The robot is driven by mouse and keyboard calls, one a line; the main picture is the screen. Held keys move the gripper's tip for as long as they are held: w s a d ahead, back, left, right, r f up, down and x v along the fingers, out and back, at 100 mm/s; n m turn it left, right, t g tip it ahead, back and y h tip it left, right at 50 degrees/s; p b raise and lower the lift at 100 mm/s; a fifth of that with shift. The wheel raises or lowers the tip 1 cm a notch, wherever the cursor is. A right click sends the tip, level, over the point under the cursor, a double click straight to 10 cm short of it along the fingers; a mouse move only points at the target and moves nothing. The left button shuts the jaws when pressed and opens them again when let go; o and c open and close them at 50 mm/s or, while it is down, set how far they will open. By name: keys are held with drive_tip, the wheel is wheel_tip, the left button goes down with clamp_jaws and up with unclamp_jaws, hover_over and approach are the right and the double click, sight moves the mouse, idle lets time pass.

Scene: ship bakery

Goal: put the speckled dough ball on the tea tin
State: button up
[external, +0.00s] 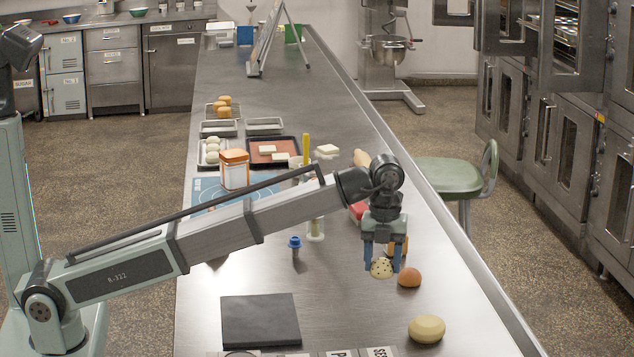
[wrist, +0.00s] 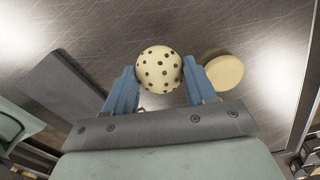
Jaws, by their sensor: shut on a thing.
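The speckled dough ball (external: 381,269) is cream with dark dots. My gripper (external: 381,258) is shut on it, one blue finger on each side. In the wrist view the ball (wrist: 159,70) sits between the fingertips of my gripper (wrist: 160,82). It is low over the steel counter; I cannot tell whether it touches. A white canister with an orange lid (external: 234,170) stands farther back on the left, on a blue mat. It looks like the tea tin, but its label is not readable. An orange-brown thing is partly hidden behind my gripper.
A brown ball (external: 410,278) lies just right of the speckled one, and a pale dough piece (external: 427,329) nearer. A dark slab (external: 260,321) lies front left. A blue-topped item (external: 295,246) stands mid-counter. Trays (external: 265,126) and a yellow-topped upright item (external: 306,150) are farther back.

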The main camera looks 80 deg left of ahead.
drive_tip(key=shift+r, duration=0.3)
drive_tip(key=w+a+r+n, duration=0.1)
drive_tip(key=a+r+n, duration=0.1)
drive_tip(key=a, duration=0.9)
drive_tip(key=a+r+n, duration=0.1)
drive_tip(key=a+n, duration=0.2)
drive_tip(key=a, duration=0.8)
wheel_tip(320, 180, up, 8)
drive_tip(key=n, duration=1.2)
hover_over(234, 152)
drive_tip(key=shift+d+f, duration=0.2)
drive_tip(key=shift+f, duration=4.3)
drive_tip(key=shift+f, duration=0.1)
drive_tip(key=o, duration=1)
drive_tip(key=shift+o, duration=0.2)
